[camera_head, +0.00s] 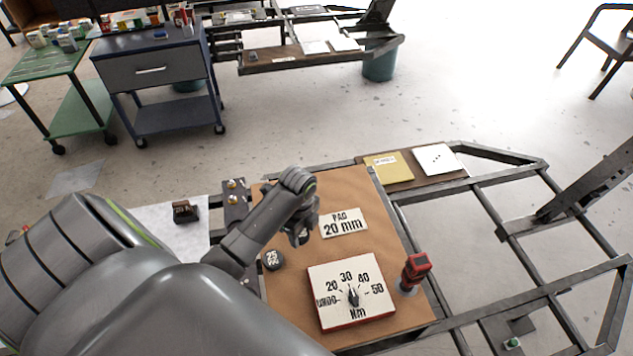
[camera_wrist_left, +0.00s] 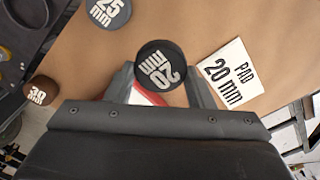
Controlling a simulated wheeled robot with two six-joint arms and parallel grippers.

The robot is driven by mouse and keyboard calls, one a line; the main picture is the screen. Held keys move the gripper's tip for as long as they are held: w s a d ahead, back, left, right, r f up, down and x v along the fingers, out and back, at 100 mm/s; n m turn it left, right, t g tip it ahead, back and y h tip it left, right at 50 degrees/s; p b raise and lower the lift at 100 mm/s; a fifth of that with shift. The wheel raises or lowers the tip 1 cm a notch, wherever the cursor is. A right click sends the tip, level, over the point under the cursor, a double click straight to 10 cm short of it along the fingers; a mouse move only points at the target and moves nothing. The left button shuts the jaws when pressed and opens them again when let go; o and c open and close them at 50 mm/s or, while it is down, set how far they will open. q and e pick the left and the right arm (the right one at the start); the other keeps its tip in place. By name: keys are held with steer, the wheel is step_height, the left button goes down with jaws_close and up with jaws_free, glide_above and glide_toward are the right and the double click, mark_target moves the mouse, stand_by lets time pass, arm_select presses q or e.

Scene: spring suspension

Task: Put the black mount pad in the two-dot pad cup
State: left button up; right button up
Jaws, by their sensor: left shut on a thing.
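The black mount pad, a round disc marked 20 mm (camera_wrist_left: 160,66), is between the fingers of my left gripper (camera_wrist_left: 163,88) in the left wrist view. In the head view my left gripper (camera_head: 302,226) is over the brown board, beside the PAD 20 mm card (camera_head: 343,222). The pad is mostly hidden there by the gripper. I cannot make out a two-dot pad cup in either view. My right gripper is not in view.
A grey 25 mm pad (camera_head: 272,259) lies on the board (camera_head: 350,188) near the gripper. A torque dial plate (camera_head: 350,291) and a red tool (camera_head: 415,268) stand at the front. Open frame bars lie right.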

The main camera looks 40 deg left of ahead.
mark_target(302, 251)
arm_select(q)
step_height(302, 251, down, 7)
steer(key=shift+f, duration=0.15)
stand_by(0.4)
steer(key=o, duration=1.1)
steer(key=shift+f, duration=0.1)
steer(key=shift+c, duration=0.2)
